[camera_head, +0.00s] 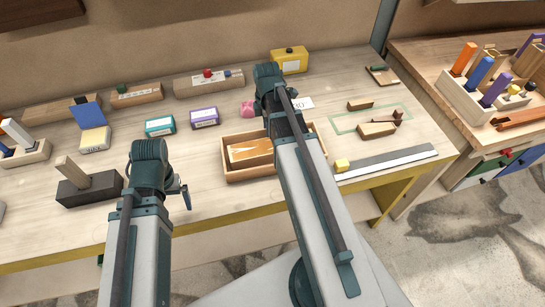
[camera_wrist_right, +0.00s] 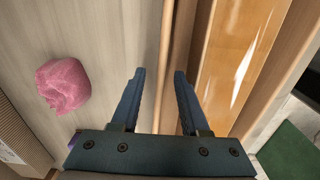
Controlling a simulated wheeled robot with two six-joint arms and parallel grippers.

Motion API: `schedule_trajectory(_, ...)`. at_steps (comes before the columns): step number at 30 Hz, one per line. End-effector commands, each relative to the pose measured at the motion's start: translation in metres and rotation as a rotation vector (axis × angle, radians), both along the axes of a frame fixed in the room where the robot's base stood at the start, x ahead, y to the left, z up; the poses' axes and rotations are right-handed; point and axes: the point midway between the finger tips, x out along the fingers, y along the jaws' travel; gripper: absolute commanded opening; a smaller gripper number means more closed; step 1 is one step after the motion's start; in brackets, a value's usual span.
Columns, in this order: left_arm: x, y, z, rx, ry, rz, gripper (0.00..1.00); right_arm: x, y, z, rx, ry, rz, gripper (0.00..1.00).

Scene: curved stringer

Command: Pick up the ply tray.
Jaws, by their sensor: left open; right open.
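The ply tray (camera_head: 234,175) is a shallow, light wooden box on the workbench, left of my right arm, with a glossy tan piece (camera_head: 250,150) inside. My right arm covers part of it in the head view. In the right wrist view my right gripper (camera_wrist_right: 159,75) is open, with a long tray wall (camera_wrist_right: 178,60) running between and beyond its fingertips; I cannot tell how far above it they are. The right fingers are hidden in the head view. My left gripper (camera_head: 184,192) is left of the tray, apart from it, small and partly hidden.
A pink lump (camera_head: 248,108) sits behind the tray and shows in the right wrist view (camera_wrist_right: 63,84). A purple box (camera_head: 205,118) and a teal box (camera_head: 160,127) stand behind left. A dark block with a post (camera_head: 90,188) is at left. A metal strip (camera_head: 385,160) lies at right.

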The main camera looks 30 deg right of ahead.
Motion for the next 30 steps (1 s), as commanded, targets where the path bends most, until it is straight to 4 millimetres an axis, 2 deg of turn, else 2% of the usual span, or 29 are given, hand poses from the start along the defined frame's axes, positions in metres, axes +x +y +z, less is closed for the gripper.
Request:
schedule_trajectory(1,0.0,0.0,-0.0055,0.0,0.0,0.0,1.0,-0.0001,-0.0001,-0.0055,0.0,0.0,0.0,0.45)
schedule_trajectory(8,0.0,0.0,-0.0035,0.0,0.0,0.0,1.0,-0.0001,-0.0001,-0.0035,0.0,0.0,0.0,0.45)
schedule_trajectory(15,0.0,0.0,-0.0034,0.0,0.0,0.0,1.0,-0.0001,-0.0001,-0.0035,0.0,0.0,0.0,0.04)
schedule_trajectory(16,0.0,0.0,-0.0035,0.0,0.0,0.0,1.0,-0.0001,-0.0001,-0.0035,0.0,0.0,0.0,0.0)
schedule_trajectory(30,0.0,0.0,-0.0035,0.0,0.0,0.0,1.0,-0.0001,-0.0001,-0.0035,0.0,0.0,0.0,0.0)
